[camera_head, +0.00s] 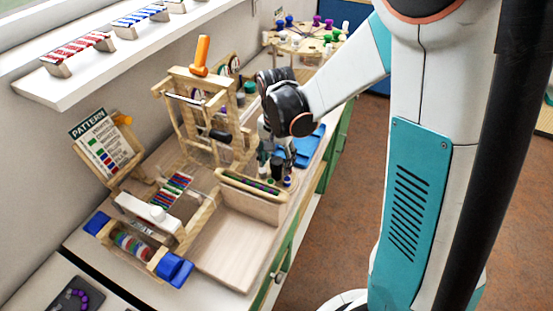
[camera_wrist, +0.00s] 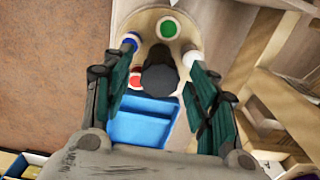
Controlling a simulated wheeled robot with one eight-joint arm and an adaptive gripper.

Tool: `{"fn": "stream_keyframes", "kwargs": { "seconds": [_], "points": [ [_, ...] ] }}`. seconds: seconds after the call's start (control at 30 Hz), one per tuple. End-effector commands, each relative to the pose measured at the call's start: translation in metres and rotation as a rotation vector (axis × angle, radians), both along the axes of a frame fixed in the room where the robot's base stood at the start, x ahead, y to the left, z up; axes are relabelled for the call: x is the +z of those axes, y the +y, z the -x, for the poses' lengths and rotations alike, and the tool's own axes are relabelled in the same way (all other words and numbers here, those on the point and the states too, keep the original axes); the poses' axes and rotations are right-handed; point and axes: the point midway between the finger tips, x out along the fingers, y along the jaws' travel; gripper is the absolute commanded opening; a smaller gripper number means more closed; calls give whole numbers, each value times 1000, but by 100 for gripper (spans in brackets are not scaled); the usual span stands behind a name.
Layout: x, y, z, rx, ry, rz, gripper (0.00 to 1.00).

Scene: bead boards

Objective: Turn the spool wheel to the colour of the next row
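The spool wheel (camera_wrist: 147,24) is a round pale wooden disc below my gripper in the wrist view. It carries a green spool (camera_wrist: 168,29), a blue spool (camera_wrist: 130,41), a red spool (camera_wrist: 136,79) and a white spool (camera_wrist: 190,65) around a dark central knob (camera_wrist: 160,77). My gripper (camera_wrist: 163,58) is open, with its fingers on either side of the knob and visible gaps. In the head view my gripper (camera_head: 277,152) points down over the wheel, which it partly hides. The pattern card (camera_head: 101,143) stands at left, with coloured rows too small to read surely.
A blue tray (camera_wrist: 140,122) lies beside the wheel. A wooden frame with an orange handle (camera_head: 201,55) stands close left of my gripper. A bead loom (camera_head: 150,212) with blue end knobs is nearer, beside an empty wooden tray (camera_head: 232,250). Another peg stand (camera_head: 303,47) is behind.

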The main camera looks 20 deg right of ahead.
Motion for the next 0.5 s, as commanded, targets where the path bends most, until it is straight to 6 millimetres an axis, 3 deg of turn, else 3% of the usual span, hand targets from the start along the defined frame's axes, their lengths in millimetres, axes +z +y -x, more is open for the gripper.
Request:
{"fn": "stream_keyframes", "kwargs": {
  "seconds": [0.27, 0.5],
  "points": [
    [3, 0, 0, 0, 0, 0, 53],
    [37, 0, 0, 0, 0, 0, 53]
  ]
}}
